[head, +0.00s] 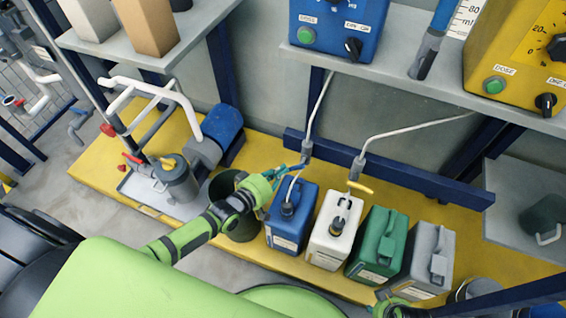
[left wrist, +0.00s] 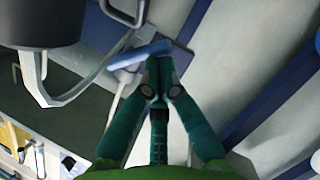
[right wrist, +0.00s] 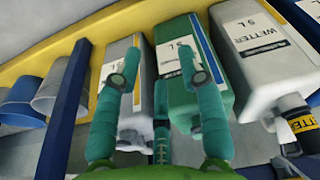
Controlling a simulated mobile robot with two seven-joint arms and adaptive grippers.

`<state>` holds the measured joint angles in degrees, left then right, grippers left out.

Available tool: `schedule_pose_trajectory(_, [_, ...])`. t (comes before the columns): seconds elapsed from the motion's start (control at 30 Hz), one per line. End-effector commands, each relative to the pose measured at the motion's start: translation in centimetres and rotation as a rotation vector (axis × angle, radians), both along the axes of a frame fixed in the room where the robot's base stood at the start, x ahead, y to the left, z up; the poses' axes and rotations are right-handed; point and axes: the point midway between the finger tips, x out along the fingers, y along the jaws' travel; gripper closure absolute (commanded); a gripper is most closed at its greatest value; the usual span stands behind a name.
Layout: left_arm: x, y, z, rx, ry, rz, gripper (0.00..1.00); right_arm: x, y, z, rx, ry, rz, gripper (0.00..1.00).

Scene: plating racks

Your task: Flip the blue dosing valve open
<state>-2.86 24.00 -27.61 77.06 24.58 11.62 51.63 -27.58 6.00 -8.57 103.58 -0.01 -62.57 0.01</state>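The blue dosing valve's lever (left wrist: 140,54) lies across the tips of my left gripper (left wrist: 158,66) in the left wrist view. Its pale body (left wrist: 127,76) is just below and left. In the head view the grey valve body (head: 306,148) hangs on a white hose above the blue canister (head: 291,220); its lever is mostly hidden by my left gripper (head: 284,172). The left fingers are closed together right at the lever; whether they pinch or only touch it I cannot tell. My right gripper (right wrist: 160,60) is open and empty, above the green and grey canisters.
A second valve with a yellow lever (head: 360,187) hangs right of the blue one, above the white canister (head: 335,228). Green (head: 378,243) and grey (head: 428,258) canisters stand further right. The blue pump (head: 338,25) sits on the shelf above. A dark bin (head: 226,187) stands left.

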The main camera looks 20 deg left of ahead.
Motion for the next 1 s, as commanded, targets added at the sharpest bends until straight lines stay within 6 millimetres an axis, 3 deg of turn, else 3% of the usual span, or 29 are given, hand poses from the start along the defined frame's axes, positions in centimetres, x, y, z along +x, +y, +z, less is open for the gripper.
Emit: schedule_pose_trajectory(1.0, [0.1, -0.2, -0.4, -0.090, 0.000, -0.001, 1.00, 1.1, 0.0, 3.2, 0.001, -0.026, -0.005, 0.60])
